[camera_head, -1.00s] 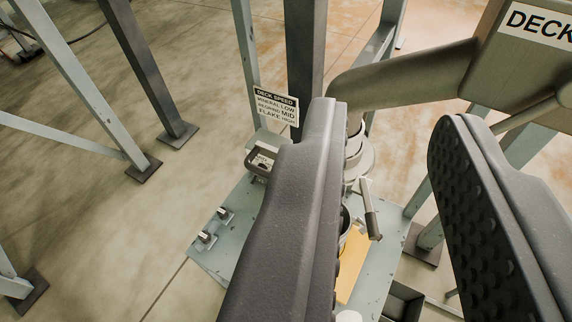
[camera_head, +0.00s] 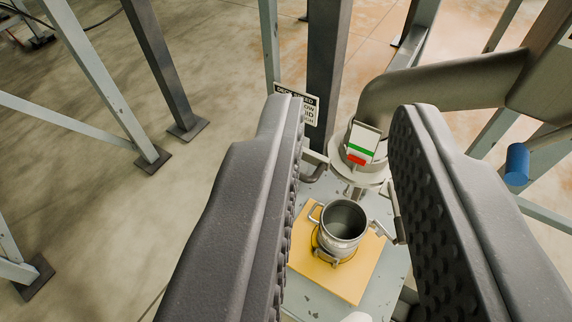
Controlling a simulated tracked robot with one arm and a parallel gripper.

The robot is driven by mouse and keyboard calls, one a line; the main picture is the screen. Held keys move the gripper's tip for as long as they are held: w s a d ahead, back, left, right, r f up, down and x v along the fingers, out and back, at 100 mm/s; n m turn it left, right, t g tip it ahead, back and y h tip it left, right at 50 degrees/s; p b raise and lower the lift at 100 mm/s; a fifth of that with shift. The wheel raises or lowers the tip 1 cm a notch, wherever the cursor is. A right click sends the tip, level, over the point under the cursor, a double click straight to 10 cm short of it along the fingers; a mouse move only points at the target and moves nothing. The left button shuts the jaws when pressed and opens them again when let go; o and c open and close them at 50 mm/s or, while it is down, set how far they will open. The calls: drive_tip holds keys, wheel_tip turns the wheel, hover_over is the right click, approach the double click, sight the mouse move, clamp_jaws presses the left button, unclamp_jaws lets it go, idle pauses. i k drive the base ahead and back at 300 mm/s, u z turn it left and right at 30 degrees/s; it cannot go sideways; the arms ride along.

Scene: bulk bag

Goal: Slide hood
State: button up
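My gripper (camera_head: 347,108) is open, with its two dark padded fingers apart and nothing held between them. A grey pipe (camera_head: 430,88) comes from the right and bends down to a round flanged collar (camera_head: 352,172), which may be the hood; I cannot tell for sure. A white plate with green and red bands (camera_head: 362,146) is on the collar's front. The collar shows in the gap between the fingers, beyond them. A bracket (camera_head: 316,168) sticks out at its left, partly behind the left finger. Below it, a metal pot (camera_head: 343,222) stands upright on a yellow board (camera_head: 350,285).
The board lies on a pale grey deck (camera_head: 398,262). A deck speed sign (camera_head: 312,105) is partly hidden by the left finger. A dark post (camera_head: 325,60) stands behind. A blue-ended handle (camera_head: 517,165) is at right. Open concrete floor (camera_head: 80,200) lies left.

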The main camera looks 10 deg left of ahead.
sight(363, 139)
drive_tip(key=z, duration=0.9)
drive_tip(key=k, duration=1.15)
drive_tip(key=u, duration=0.75)
drive_tip(key=i, duration=1)
drive_tip(key=z, duration=0.1)
